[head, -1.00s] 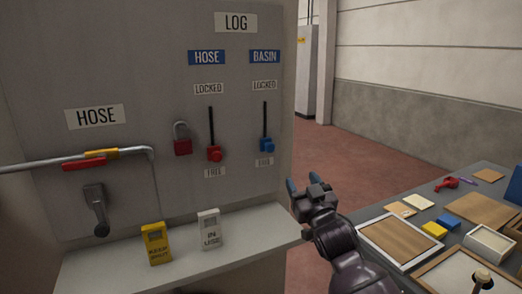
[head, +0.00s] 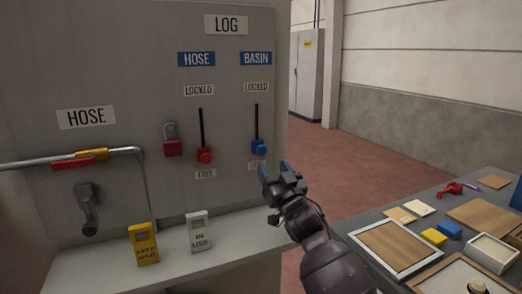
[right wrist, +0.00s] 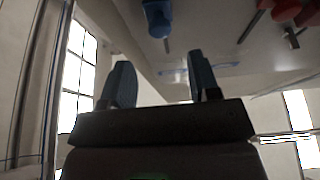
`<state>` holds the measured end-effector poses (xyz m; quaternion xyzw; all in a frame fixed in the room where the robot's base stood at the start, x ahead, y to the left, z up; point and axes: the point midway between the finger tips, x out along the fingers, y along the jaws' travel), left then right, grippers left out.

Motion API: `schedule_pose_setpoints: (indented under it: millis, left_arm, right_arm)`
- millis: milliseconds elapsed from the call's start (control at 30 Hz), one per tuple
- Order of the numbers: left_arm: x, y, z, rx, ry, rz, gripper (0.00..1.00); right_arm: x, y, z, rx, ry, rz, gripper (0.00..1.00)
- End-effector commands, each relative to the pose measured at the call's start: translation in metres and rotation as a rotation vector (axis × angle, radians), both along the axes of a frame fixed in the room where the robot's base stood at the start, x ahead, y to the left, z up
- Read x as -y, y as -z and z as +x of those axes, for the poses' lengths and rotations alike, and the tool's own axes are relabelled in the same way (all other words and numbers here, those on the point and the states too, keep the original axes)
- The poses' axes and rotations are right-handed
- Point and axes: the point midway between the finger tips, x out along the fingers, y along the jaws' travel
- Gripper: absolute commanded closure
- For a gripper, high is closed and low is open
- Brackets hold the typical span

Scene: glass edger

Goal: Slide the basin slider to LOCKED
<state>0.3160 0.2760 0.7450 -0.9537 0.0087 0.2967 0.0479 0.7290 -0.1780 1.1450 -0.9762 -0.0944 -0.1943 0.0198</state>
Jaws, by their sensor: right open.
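The basin slider has a blue knob (head: 258,147) at the low end of its dark vertical slot, under the blue BASIN label (head: 256,59). The LOCKED label (head: 257,87) is above the slot, and the lower label is partly hidden by my gripper. My right gripper (head: 275,168) is just below and slightly right of the blue knob, apart from it in the picture. In the right wrist view the fingers (right wrist: 160,85) are spread and empty, with the blue knob (right wrist: 157,18) beyond them near the top. My left gripper is not in view.
The hose slider's red knob (head: 205,155) and a red padlock (head: 172,141) are to the left. A shelf (head: 170,262) below holds a yellow tag (head: 144,243) and a white tag (head: 199,232). A table (head: 370,232) with trays and blocks is at right.

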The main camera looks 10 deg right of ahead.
Motion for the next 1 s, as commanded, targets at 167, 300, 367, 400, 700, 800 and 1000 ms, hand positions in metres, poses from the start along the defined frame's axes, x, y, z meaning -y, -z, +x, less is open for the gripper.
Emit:
schedule_pose_setpoints:
  millis: [167, 300, 367, 400, 700, 800, 1000]
  left_arm:
    - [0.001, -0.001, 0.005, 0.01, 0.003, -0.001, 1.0]
    - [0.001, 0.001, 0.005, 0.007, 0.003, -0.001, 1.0]
    - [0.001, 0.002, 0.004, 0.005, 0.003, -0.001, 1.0]
    - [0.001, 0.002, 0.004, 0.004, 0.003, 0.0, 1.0]
    - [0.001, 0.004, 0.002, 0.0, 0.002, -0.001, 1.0]
    - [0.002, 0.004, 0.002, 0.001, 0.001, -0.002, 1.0]
    - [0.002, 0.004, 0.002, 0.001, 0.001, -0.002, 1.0]
  right_arm:
    - [-0.006, -0.011, 0.026, 0.001, 0.001, -0.002, 0.44]
    - [-0.009, -0.019, 0.045, 0.0, -0.001, -0.001, 0.44]
    - [-0.011, -0.022, 0.052, 0.0, -0.001, -0.001, 0.44]
    - [-0.012, -0.024, 0.057, 0.0, 0.0, -0.002, 0.44]
    - [-0.015, -0.032, 0.076, -0.001, 0.0, -0.001, 0.44]
    - [-0.015, -0.033, 0.078, 0.0, 0.0, -0.001, 0.44]
    - [-0.015, -0.033, 0.077, 0.0, 0.0, -0.001, 0.44]
